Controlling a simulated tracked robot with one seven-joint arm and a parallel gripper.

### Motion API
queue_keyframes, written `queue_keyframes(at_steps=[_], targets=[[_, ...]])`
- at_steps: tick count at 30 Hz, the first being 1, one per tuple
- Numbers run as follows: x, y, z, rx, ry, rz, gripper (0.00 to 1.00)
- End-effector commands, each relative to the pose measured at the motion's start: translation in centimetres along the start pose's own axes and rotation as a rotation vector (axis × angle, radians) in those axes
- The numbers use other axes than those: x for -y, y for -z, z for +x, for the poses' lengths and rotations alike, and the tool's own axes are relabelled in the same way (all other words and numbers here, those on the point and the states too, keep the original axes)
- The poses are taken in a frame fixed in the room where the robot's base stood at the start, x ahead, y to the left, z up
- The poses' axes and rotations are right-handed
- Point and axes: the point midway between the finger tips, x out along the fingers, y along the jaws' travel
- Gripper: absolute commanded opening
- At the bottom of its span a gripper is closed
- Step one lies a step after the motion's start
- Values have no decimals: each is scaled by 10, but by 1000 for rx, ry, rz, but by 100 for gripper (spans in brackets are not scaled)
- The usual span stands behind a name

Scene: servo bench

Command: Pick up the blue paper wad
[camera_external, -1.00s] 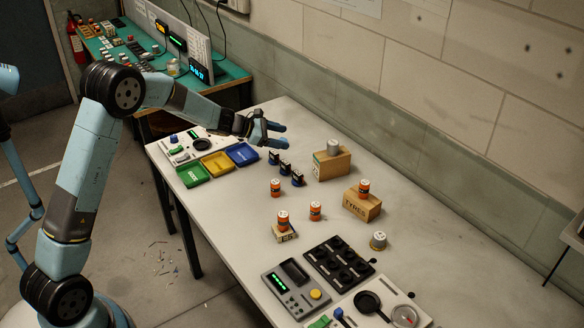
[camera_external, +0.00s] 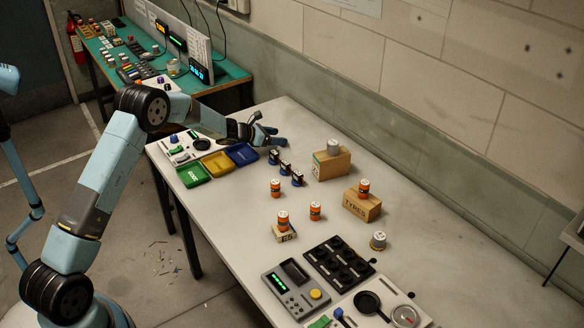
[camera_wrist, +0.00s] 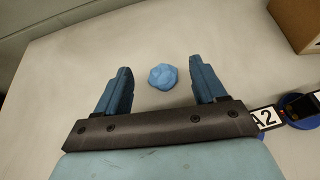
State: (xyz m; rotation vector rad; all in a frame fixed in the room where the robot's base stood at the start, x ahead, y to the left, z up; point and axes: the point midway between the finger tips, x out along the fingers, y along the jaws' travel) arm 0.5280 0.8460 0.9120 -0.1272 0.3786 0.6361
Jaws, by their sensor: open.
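The blue paper wad (camera_wrist: 163,76) lies on the pale table in the wrist view, a crumpled light-blue lump. My gripper (camera_wrist: 160,80) is open, its two blue fingers on either side of the wad, with a gap to each; I cannot tell whether the fingertips are low enough to be level with it. In the external view my gripper (camera_external: 279,138) is low over the far left part of the table, and the wad cannot be made out there.
Blue (camera_external: 242,154), yellow (camera_external: 217,164) and green (camera_external: 193,176) trays lie left of the gripper. Orange cans (camera_external: 275,188) and a wooden box (camera_external: 331,164) stand rightward.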

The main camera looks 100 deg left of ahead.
Motion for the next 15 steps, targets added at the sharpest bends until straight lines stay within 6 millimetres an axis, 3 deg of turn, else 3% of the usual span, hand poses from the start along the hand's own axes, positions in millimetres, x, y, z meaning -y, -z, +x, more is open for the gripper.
queue_keyframes(at_steps=[7, 15], targets=[[1, 2, 15, -1, 1, 1, 70], [1, 6, 49, 0, 0, 2, 70]])
